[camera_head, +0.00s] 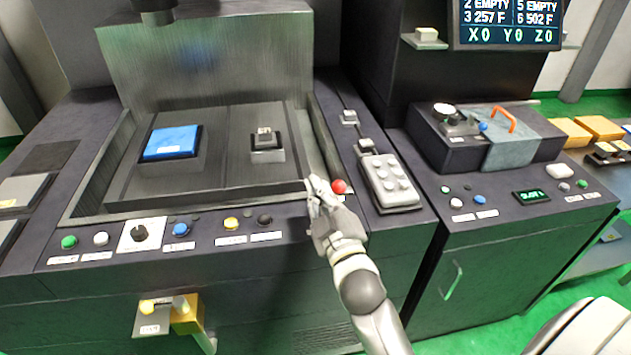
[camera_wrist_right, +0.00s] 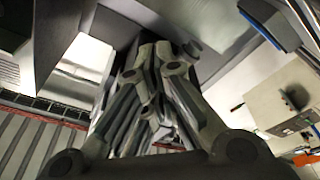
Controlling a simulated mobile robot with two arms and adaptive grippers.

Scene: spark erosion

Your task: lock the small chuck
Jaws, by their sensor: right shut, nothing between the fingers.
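The small chuck (camera_head: 267,147) appears to be the dark block with a light piece on top, on the right part of the machine's work table. A larger chuck-like block with a blue top (camera_head: 171,143) is to its left. My right gripper (camera_head: 316,187) is shut and empty at the tank's front right corner, right of and nearer than the small chuck, apart from it. A red knob (camera_head: 340,186) shows right beside the fingers; whether they touch is unclear. The wrist view shows the closed fingers (camera_wrist_right: 152,105), with no chuck recognisable. My left gripper is not visible.
The tank's front rim (camera_head: 200,198) lies between the button panel and the table. The panel carries a black dial (camera_head: 140,233) and several buttons. A grey keypad (camera_head: 390,182) stands right of the gripper. A yellow valve-like fitting (camera_head: 186,314) sticks out below the panel.

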